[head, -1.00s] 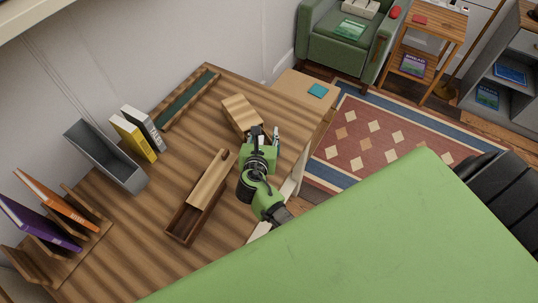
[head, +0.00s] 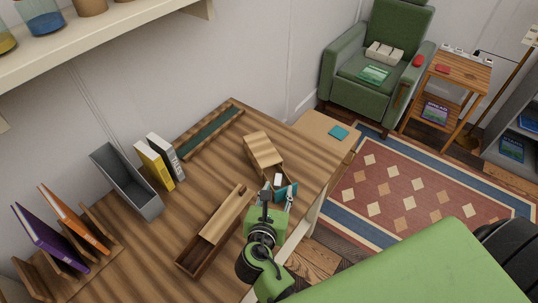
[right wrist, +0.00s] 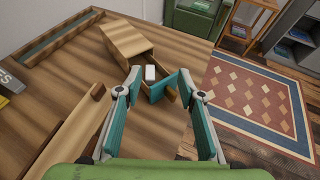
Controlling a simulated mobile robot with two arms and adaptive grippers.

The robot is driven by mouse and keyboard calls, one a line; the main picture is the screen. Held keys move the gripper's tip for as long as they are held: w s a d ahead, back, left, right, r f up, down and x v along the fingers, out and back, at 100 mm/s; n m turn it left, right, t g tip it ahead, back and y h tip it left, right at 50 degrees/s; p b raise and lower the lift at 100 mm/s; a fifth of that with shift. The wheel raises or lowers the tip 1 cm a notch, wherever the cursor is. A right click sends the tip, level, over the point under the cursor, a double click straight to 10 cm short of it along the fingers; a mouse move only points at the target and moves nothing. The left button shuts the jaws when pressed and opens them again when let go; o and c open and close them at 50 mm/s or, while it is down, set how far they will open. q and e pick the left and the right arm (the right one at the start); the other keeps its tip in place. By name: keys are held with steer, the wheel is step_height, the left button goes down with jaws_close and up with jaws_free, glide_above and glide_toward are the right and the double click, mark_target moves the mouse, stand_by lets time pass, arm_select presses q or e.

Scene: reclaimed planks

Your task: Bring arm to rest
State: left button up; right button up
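My right gripper (head: 278,187) is over the right part of the plank desk (head: 205,195). It is just in front of a small wooden box (head: 262,150). In the right wrist view the gripper (right wrist: 157,88) is open, its two teal-padded fingers spread apart. A small white item (right wrist: 150,73) shows beyond the fingertips at the box's open front, and nothing is seen held. The box also shows in the right wrist view (right wrist: 125,38). My left gripper is not in view.
A long wooden box with a sliding lid (head: 215,230) lies left of my right gripper. A green armchair (head: 378,60) and a rug (head: 420,190) lie beyond the desk.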

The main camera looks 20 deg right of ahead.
steer(key=s+d+f+m+g+y, duration=0.1)
steer(key=s+d+f+m+g, duration=0.15)
steer(key=s+m, duration=0.35)
steer(key=s+d+f+m+g+y, duration=0.1)
steer(key=s+d+f+m+g, duration=0.15)
steer(key=m, duration=0.55)
steer(key=s+a+r+m+g+y, duration=0.1)
steer(key=s+a+r+m+y, duration=0.15)
steer(key=s+m, duration=0.35)
steer(key=s+a+r+m+g+y, duration=0.1)
steer(key=s+a+m+y, duration=0.1)
steer(key=s+m+y, duration=0.4)
step_height(320, 180, down, 29)
steer(key=s+g+h+b, duration=0.1)
steer(key=g+h+b, duration=0.1)
steer(key=h, duration=0.1)
steer(key=s+d+f+b, duration=0.2)
steer(key=s+f, duration=1.5)
steer(key=shift+s+d+f+g, duration=0.15)
steer(key=shift+d+f+g, duration=0.1)
steer(key=shift+g, duration=0.15)
